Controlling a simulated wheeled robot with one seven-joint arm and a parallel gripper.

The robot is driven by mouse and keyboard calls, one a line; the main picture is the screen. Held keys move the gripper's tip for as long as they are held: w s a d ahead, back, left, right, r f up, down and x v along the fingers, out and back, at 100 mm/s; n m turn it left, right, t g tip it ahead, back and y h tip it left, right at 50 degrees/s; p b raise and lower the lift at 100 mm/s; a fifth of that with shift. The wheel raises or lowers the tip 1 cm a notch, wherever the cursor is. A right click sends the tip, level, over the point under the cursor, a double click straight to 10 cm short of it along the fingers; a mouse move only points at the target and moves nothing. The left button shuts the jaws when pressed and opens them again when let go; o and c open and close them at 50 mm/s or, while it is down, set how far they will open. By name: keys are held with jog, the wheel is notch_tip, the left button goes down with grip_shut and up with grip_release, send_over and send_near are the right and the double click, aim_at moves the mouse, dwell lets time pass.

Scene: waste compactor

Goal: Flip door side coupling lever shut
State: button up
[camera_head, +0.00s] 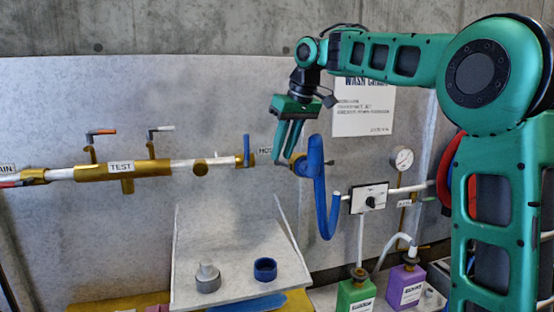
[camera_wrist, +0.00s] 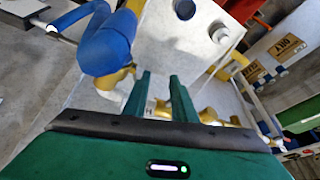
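The TEST pipe (camera_head: 125,169) is a brass and white line along the wall. Two small levers stand on it, one with an orange-red tip (camera_head: 102,132) and one with a pale tip (camera_head: 161,128). A blue upright handle (camera_head: 246,150) is at its right end. I cannot tell which lever is the door side one. My gripper (camera_head: 283,160) points down just left of the hose coupling. Its fingers (camera_wrist: 160,85) are apart, with nothing visibly between them.
A white tilted tray (camera_head: 225,235) below holds a grey cap (camera_head: 207,277) and a blue ring (camera_head: 265,269). A green bottle (camera_head: 356,293) and a purple bottle (camera_head: 405,288) stand at lower right. A gauge (camera_head: 402,158) and switch box (camera_head: 369,198) are right of the hose.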

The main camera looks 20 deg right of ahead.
notch_tip(320, 180, up, 6)
jog(key=n, duration=0.1)
send_over(282, 164)
jog(key=s+d, duration=0.1)
jog(key=s, duration=0.1)
jog(key=shift+x, duration=5.4)
jog(key=shift+w+d, duration=0.15)
jog(key=shift+w, duration=0.05)
grip_shut()
